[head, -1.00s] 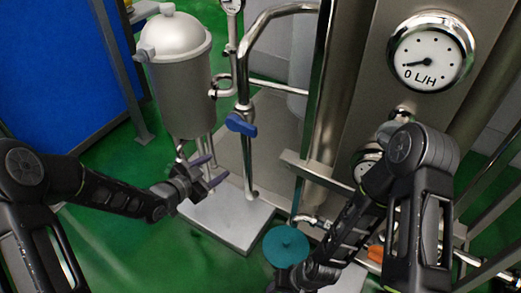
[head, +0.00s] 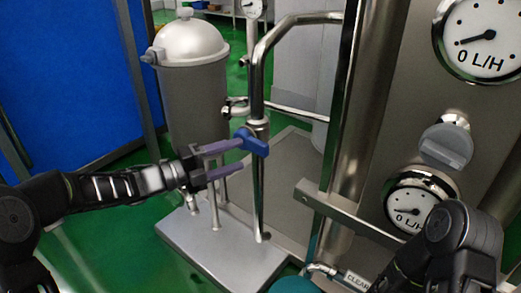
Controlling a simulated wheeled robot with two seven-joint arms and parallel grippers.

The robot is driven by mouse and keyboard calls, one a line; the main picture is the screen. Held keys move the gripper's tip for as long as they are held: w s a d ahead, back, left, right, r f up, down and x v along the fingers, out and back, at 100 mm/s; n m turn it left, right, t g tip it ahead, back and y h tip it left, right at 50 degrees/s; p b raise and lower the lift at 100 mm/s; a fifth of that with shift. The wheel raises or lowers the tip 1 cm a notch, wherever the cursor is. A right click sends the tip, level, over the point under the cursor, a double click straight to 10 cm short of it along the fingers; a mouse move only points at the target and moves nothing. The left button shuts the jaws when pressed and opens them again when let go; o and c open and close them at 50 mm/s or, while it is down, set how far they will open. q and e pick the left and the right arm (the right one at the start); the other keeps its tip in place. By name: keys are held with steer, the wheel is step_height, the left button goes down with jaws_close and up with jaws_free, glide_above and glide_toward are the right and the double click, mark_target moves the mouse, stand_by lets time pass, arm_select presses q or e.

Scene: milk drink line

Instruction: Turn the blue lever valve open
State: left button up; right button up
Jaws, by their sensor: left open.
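The blue lever valve (head: 256,147) sits on the upright steel pipe in the middle of the head view. Its handle slants down to the right across the pipe. My left gripper (head: 239,157) comes in from the left, open and empty between its two purple fingers. The upper fingertip overlaps the lever's left part in the picture; I cannot tell whether they touch. The lower fingertip lies below the lever, just left of the pipe. My right arm shows at the lower right, but its gripper is out of the frame.
A steel tank (head: 193,95) with a domed lid stands behind my left gripper. The bent steel pipe (head: 258,80) rises above the lever. A panel with an upper gauge (head: 484,40) and a lower gauge (head: 411,208) stands on the right. A blue wall (head: 65,85) is at the left.

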mark_target(256, 150)
arm_select(q)
steer(key=b+x, duration=0.2)
steer(key=x, duration=0.5)
steer(key=shift+f, duration=0.1)
steer(key=shift+w+d, duration=0.2)
steer(key=shift+d, duration=0.2)
steer(key=shift+c, duration=0.3)
jaws_close()
stand_by(0.7)
